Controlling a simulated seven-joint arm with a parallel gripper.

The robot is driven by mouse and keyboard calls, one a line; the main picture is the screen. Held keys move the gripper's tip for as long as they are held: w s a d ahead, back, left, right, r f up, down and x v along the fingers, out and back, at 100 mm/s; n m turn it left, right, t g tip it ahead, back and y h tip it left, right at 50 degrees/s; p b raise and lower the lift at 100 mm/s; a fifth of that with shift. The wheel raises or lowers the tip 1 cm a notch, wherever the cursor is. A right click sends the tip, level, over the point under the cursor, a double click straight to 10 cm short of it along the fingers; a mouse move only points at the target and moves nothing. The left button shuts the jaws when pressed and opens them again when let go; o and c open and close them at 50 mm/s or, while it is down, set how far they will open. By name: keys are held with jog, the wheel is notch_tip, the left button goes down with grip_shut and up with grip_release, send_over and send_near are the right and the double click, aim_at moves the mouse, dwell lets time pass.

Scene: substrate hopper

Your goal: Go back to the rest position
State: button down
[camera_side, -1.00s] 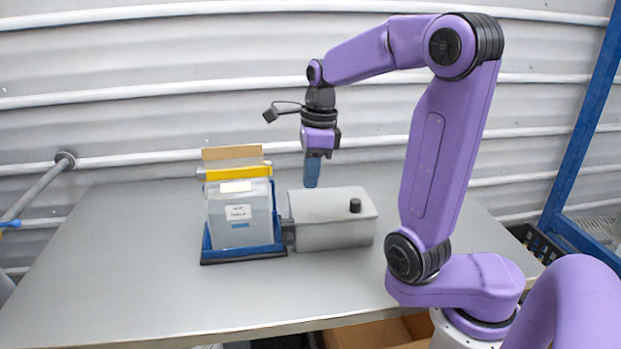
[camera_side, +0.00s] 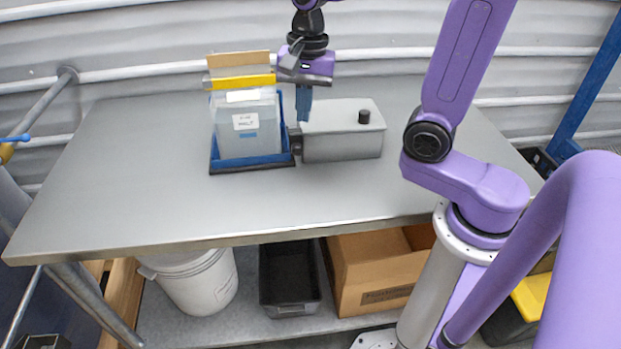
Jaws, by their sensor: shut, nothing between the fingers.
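My gripper (camera_side: 303,119) points straight down, with its blue fingers closed together and nothing between them. The fingertips are above or just behind the left end of the grey box (camera_side: 343,143) with a black knob (camera_side: 364,117); the exact gap cannot be told. To their left stands a clear hopper (camera_side: 247,128) with a white label, in a blue stand (camera_side: 251,162) on the table. A yellow bar (camera_side: 243,82) and a brown board (camera_side: 238,60) top the hopper.
The metal table (camera_side: 130,170) is clear at the left and along the front. Below it are a white bucket (camera_side: 198,283), a black bin (camera_side: 289,280) and a cardboard box (camera_side: 380,275). A corrugated wall stands behind, with a metal pipe (camera_side: 45,105) at the left.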

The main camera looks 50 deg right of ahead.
jog(key=s+f+n, duration=0.2)
jog(key=s+n, duration=0.7)
jog(key=n, duration=0.3)
jog(key=s+f+n, duration=0.2)
jog(key=s+n, duration=0.8)
jog(key=n, duration=0.2)
jog(key=shift+s+n, duration=0.15)
jog(key=shift+n, duration=0.15)
